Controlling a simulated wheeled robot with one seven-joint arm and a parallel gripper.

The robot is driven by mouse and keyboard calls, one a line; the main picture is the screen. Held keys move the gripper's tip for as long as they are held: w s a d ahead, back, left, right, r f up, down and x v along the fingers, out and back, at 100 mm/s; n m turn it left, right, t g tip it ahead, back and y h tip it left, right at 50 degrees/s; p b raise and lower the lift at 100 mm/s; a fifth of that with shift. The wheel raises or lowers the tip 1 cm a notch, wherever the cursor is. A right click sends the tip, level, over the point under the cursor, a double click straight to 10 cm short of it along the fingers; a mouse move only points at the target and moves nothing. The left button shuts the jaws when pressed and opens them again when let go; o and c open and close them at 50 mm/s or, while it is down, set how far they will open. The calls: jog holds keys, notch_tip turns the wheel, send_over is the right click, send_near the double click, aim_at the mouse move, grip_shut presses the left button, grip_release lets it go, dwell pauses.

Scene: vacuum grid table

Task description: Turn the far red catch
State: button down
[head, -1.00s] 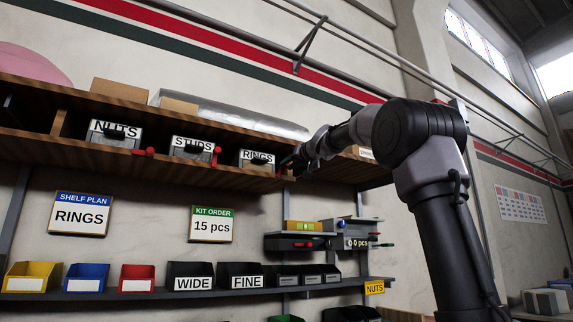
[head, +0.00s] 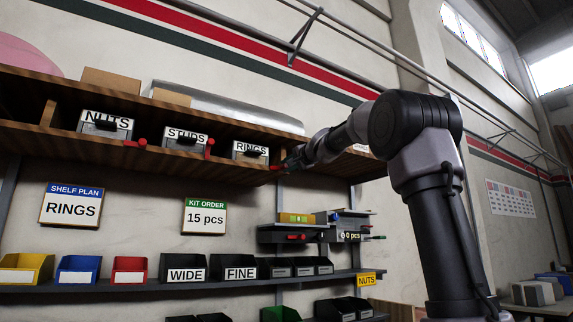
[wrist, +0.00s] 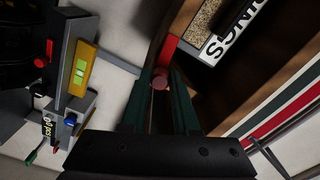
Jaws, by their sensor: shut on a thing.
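The far red catch (head: 275,168) is beside the RINGS bin (head: 250,151), at the right end of the row on the upper shelf. In the wrist view its red bar (wrist: 168,49) reaches from the shelf edge by the RINGS label to a round red knob (wrist: 160,80). My gripper (wrist: 159,77) is shut on this knob, with a green-dark finger on each side. In the head view my gripper (head: 287,162) is at the catch and partly hides it. Two other red catches show at the NUTS bin (head: 136,143) and the STUDS bin (head: 210,149).
The wooden upper shelf (head: 60,140) runs close around my gripper. Below it are a small rack with a 0 pcs counter (head: 348,236) and a lower shelf with several coloured bins (head: 78,268). Signs read RINGS (head: 71,205) and 15 pcs (head: 205,216). Open air lies before the wall.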

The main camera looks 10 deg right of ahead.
jog(key=shift+f+m, duration=0.4)
jog(key=shift+m, duration=0.5)
jog(key=c, duration=0.7)
grip_release()
jog(key=shift+o, duration=0.2)
jog(key=shift+d, duration=0.1)
jog(key=v, duration=1)
jog(key=shift+s, duration=0.4)
jog(key=shift+d, duration=0.1)
